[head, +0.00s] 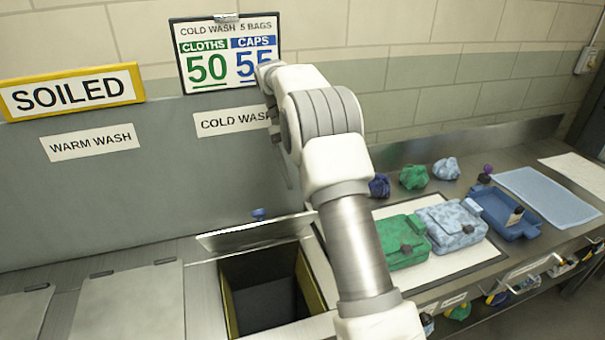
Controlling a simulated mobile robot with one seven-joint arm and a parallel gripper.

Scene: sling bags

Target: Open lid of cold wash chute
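The cold wash chute (313,288) is a square, dark opening in the steel counter, with yellow inner edges, below the "COLD WASH" label (225,122). Its metal lid (255,235) stands raised and tilted at the back edge of the opening. A small blue piece (258,213) shows just above the lid's upper edge; I cannot tell if it is the lid's handle. My gripper (287,172) is mostly hidden behind my arm, above the right end of the lid. Its fingertips do not show clearly, and I cannot tell whether it touches the lid.
Closed panels (130,305) lie left of the chute, under the "WARM WASH" label (92,142). Right of my arm, a green bag (398,240) and a blue patterned bag (452,226) lie on a white mat. Small bundles, a blue tray (500,218) and a blue cloth (548,196) are beyond.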

